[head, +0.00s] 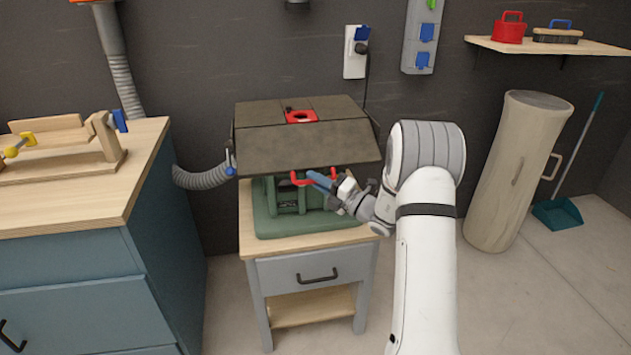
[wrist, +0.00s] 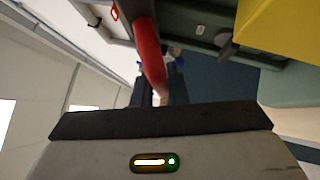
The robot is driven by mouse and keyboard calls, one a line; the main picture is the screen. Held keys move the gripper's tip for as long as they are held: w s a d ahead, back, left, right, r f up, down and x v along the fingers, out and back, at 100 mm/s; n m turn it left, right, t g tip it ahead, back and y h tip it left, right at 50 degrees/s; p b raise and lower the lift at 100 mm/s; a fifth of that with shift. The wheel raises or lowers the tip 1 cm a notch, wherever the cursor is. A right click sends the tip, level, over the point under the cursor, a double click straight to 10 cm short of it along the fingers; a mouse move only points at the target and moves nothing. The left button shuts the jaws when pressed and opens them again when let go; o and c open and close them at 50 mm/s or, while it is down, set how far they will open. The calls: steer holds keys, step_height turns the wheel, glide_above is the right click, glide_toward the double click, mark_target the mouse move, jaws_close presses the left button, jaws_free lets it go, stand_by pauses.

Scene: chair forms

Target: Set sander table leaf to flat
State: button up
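The sander (head: 290,205) is a green machine on a small wooden stand. Its dark front table leaf (head: 300,150) hangs sloping down toward me from the flat top (head: 335,106). A red handle (head: 300,179) is at the leaf's lower edge. My gripper (head: 318,179), with blue fingers, is at the right part of this handle. In the wrist view the red handle (wrist: 149,55) runs down toward the finger area. Part of the handle is hidden there, and I cannot tell whether the fingers are closed around it.
A workbench (head: 148,160) with a wooden jig stands at left, with a grey hose (head: 203,178) between it and the sander. The stand has a drawer (head: 318,270). A pale cylinder (head: 517,170) and a teal dustpan (head: 557,213) are at right. Floor is clear between.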

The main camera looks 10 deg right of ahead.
mark_target(318, 160)
jaws_close()
steer(key=shift+a, duration=0.15)
steer(key=shift+s+r+p, duration=0.15)
steer(key=shift+r+p, duration=0.15)
steer(key=shift+p, duration=0.4)
steer(key=p, duration=0.1)
steer(key=r+m+p, duration=0.1)
steer(key=p, duration=0.1)
steer(key=shift+s+r+g, duration=0.25)
steer(key=shift+r+g, duration=0.05)
step_height(318, 160, up, 7)
steer(key=s+m+g+h+p, duration=0.1)
steer(key=m+h+p, duration=0.1)
steer(key=p, duration=1.1)
steer(key=shift+s+r+m, duration=0.15)
steer(key=shift+s+m, duration=0.15)
steer(key=shift+s, duration=0.1)
steer(key=shift+r, duration=0.1)
steer(key=o, duration=0.5)
jaws_free()
